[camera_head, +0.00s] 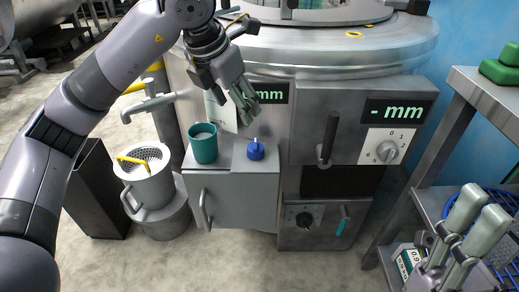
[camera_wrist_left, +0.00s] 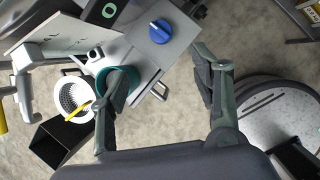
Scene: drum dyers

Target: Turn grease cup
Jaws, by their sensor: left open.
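A blue round cap with a white mark on top (camera_head: 255,152), which looks like the grease cup, stands on a small grey ledge (camera_head: 236,160) at the front of the machine. It also shows in the left wrist view (camera_wrist_left: 160,32), near the top middle. My left gripper (camera_head: 246,106) is open and empty, above the cap. In the left wrist view its two fingers (camera_wrist_left: 165,78) stand apart, with the cap beyond them. My right gripper (camera_head: 482,207) is at the lower right of the head view, fingers apart, away from the cap.
A teal cup (camera_head: 204,146) stands on the ledge just left of the cap. A white strainer bucket (camera_head: 148,181) with a yellow handle is lower left. A metal shelf (camera_head: 487,90) stands far right.

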